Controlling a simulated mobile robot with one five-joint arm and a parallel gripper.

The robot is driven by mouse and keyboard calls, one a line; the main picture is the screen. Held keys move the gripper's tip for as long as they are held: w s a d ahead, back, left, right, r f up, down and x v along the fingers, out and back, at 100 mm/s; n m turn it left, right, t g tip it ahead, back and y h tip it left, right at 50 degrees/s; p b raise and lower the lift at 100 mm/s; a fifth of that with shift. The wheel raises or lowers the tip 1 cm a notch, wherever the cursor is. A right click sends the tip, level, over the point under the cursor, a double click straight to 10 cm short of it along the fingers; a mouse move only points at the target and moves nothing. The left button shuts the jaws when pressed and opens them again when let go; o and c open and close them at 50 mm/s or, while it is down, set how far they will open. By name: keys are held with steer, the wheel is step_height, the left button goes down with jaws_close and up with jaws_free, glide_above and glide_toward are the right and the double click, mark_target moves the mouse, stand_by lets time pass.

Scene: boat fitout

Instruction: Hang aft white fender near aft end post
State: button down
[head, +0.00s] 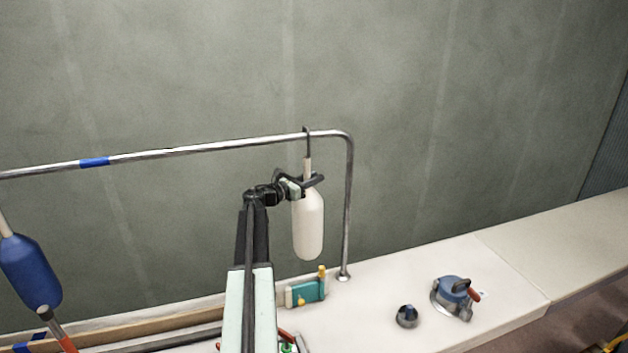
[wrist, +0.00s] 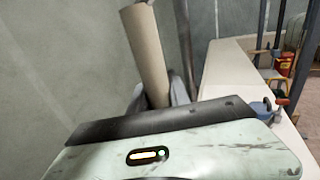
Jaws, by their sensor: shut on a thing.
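The white fender (head: 308,228) is upright just left of the end post (head: 348,215), where the rail (head: 210,145) bends down. A dark hook (head: 306,145) tops its pale stem, and its upper end overlaps the rail in the head view. I cannot tell whether the hook bears on the rail. My gripper (head: 311,182) is shut on the fender's stem, just above its body. In the wrist view the beige stem (wrist: 147,55) rises between the fingers (wrist: 155,98); the hook is out of that view.
A blue fender (head: 28,270) is at the far left, and a blue band (head: 95,162) marks the rail. A teal item (head: 307,289), a dark knob (head: 407,317) and a blue winch-like fitting (head: 455,295) sit on the white deck (head: 375,300). The deck is bare farther right.

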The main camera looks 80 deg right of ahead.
steer(key=c, duration=1.1)
jaws_free()
steer(key=shift+c, duration=0.2)
steer(key=v, duration=0.8)
steer(key=shift+s, duration=0.1)
